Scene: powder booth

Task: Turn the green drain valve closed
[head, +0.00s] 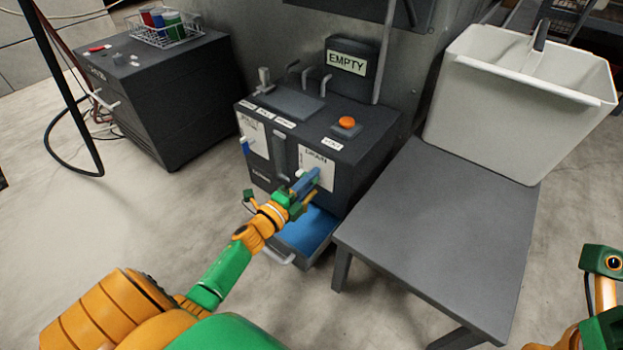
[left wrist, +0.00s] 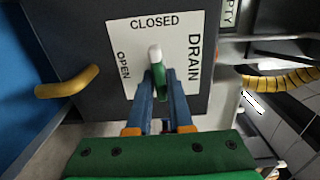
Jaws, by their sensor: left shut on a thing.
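The drain valve has a green handle with a white tip (left wrist: 154,54). It sits on a white plate (left wrist: 190,25) marked DRAIN, CLOSED and OPEN, on the front of a dark grey machine (head: 352,150). My left gripper (head: 306,182) is at this plate. In the left wrist view its two blue fingers (left wrist: 160,90) are shut on the green handle, one on each side. The white tip lies toward the word CLOSED, with OPEN off to the left. The fingers hide part of the handle. Only part of my right arm shows at the lower right of the head view; its fingertips are out of frame.
A blue-lined tray (head: 305,232) juts out below the valve. A second valve with a blue handle (head: 244,146) is to its left. Open floor lies to the left.

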